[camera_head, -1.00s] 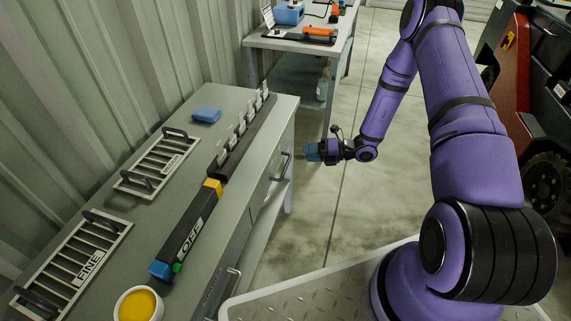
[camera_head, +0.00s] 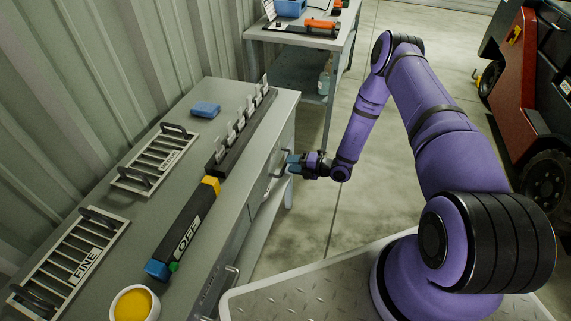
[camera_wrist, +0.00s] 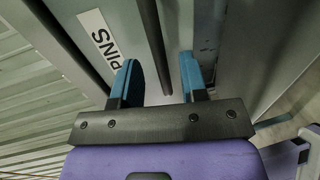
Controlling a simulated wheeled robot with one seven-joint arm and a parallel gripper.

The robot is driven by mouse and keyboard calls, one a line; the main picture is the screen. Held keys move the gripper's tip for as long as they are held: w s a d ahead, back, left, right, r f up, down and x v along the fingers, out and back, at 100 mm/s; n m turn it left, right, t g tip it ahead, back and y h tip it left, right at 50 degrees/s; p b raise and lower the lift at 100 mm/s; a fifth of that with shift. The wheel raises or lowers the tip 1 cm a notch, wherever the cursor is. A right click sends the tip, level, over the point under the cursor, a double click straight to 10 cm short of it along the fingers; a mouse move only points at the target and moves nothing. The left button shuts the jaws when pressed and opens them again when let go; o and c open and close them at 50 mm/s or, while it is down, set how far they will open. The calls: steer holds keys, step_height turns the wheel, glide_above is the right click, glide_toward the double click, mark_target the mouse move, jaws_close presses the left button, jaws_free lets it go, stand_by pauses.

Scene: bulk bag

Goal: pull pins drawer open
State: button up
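The pins drawer (camera_head: 259,192) is in the grey bench's side and looks flush with it. Its white PINS label (camera_wrist: 104,38) shows in the wrist view. The drawer's bar handle (camera_wrist: 153,40) runs down between my two blue fingertips, with a gap on either side. In the head view the handle (camera_head: 277,163) is partly hidden by my gripper (camera_head: 292,163), which is right at it. My gripper (camera_wrist: 160,82) is open and empty. I cannot tell how deep the handle sits between the fingers.
On the bench top are a FINE grate (camera_head: 62,262), another grate (camera_head: 154,162), a black OFF bar (camera_head: 188,232), a clip rack (camera_head: 240,132), a blue block (camera_head: 206,109) and a yellow-filled cup (camera_head: 133,304). A second bench (camera_head: 300,45) stands behind. Floor right of the drawer is clear.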

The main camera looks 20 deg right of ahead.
mark_target(285, 164)
steer(key=shift+x, duration=1.65)
jaws_close()
